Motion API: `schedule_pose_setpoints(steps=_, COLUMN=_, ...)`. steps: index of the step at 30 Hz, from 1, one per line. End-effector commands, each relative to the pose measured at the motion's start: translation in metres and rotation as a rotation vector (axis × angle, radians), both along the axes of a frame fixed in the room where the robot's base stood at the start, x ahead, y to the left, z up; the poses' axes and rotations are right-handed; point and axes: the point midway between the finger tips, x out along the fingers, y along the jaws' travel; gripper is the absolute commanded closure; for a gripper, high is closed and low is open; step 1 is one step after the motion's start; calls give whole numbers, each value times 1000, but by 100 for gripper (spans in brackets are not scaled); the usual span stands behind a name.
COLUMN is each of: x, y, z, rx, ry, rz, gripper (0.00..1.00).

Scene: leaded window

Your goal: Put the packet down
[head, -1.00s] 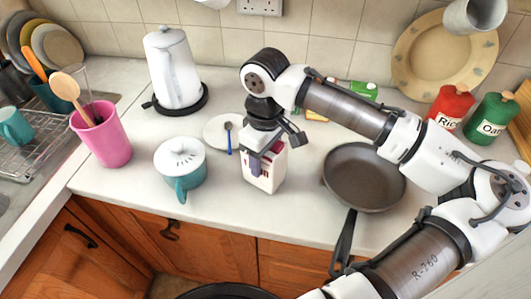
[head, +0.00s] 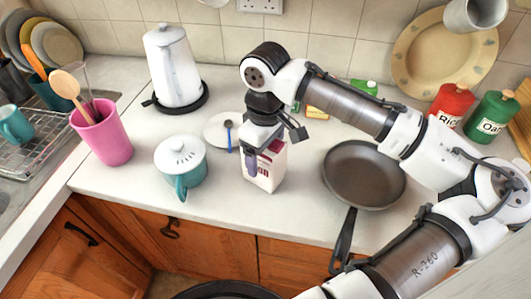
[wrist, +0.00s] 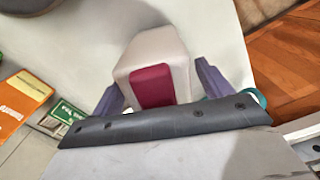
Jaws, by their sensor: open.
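The packet (head: 270,172), a white carton with a dark red panel, stands upright on the worktop (head: 315,222) near its front edge. My gripper (head: 262,157) is above and around its upper part, pointing down. In the wrist view, the packet (wrist: 153,60) sits between the two purple fingers of my gripper (wrist: 160,90). The fingers are open, with a gap on the packet's left and right sides. The packet's lower part is hidden in the wrist view.
A lidded teal pot (head: 180,166) stands left of the packet, and a frying pan (head: 364,176) lies to the right. A white saucer with a blue spoon (head: 229,136) is behind left. A pink utensil cup (head: 104,138) and a kettle (head: 174,70) stand farther left.

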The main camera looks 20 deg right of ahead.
Motion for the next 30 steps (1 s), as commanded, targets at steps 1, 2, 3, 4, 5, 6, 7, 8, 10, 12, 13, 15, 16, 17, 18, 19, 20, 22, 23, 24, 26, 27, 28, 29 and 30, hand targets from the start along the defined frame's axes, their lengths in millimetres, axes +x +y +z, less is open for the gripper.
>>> schedule_pose_setpoints(steps=1, x=1, y=0, z=7, rx=-1, ry=-3, rz=-1, gripper=22)
schedule_pose_setpoints(steps=2, x=1, y=0, z=12, rx=-1, ry=-3, rz=0, gripper=22)
schedule_pose_setpoints(steps=3, x=1, y=0, z=20, rx=0, ry=-4, rz=1, gripper=22)
schedule_pose_setpoints(steps=4, x=1, y=0, z=27, rx=-1, ry=-4, rz=2, gripper=22)
schedule_pose_setpoints(steps=5, x=1, y=1, z=34, rx=1, ry=-4, rz=1, gripper=22)
schedule_pose_setpoints(steps=6, x=1, y=0, z=43, rx=0, ry=-4, rz=0, gripper=22)
schedule_pose_setpoints(steps=7, x=1, y=0, z=49, rx=0, ry=-4, rz=1, gripper=22)
schedule_pose_setpoints(steps=8, x=1, y=0, z=56, rx=0, ry=-4, rz=2, gripper=22)
schedule_pose_setpoints(steps=10, x=1, y=1, z=71, rx=0, ry=-4, rz=1, gripper=22)
schedule_pose_setpoints(steps=12, x=1, y=0, z=84, rx=1, ry=-3, rz=1, gripper=22)
schedule_pose_setpoints(steps=13, x=1, y=0, z=89, rx=1, ry=-2, rz=1, gripper=22)
schedule_pose_setpoints(steps=15, x=1, y=0, z=99, rx=0, ry=-1, rz=0, gripper=22)
schedule_pose_setpoints(steps=16, x=1, y=0, z=102, rx=0, ry=-2, rz=0, gripper=22)
schedule_pose_setpoints(steps=17, x=1, y=0, z=105, rx=0, ry=-1, rz=0, gripper=22)
schedule_pose_setpoints(steps=18, x=0, y=0, z=108, rx=0, ry=0, rz=1, gripper=22)
schedule_pose_setpoints(steps=19, x=0, y=0, z=110, rx=0, ry=0, rz=1, gripper=22)
schedule_pose_setpoints(steps=20, x=0, y=0, z=111, rx=0, ry=0, rz=1, gripper=22)
schedule_pose_setpoints(steps=22, x=0, y=0, z=113, rx=1, ry=-1, rz=1, gripper=22)
schedule_pose_setpoints(steps=23, x=0, y=0, z=114, rx=1, ry=-1, rz=0, gripper=22)
schedule_pose_setpoints(steps=24, x=0, y=0, z=114, rx=1, ry=-1, rz=0, gripper=22)
schedule_pose_setpoints(steps=26, x=0, y=0, z=114, rx=0, ry=0, rz=0, gripper=22)
schedule_pose_setpoints(steps=27, x=0, y=0, z=114, rx=0, ry=0, rz=0, gripper=22)
schedule_pose_setpoints(steps=28, x=0, y=0, z=114, rx=0, ry=0, rz=0, gripper=22)
schedule_pose_setpoints(steps=29, x=0, y=0, z=113, rx=0, ry=0, rz=0, gripper=22)
schedule_pose_setpoints(steps=30, x=0, y=0, z=113, rx=0, ry=0, rz=1, gripper=22)
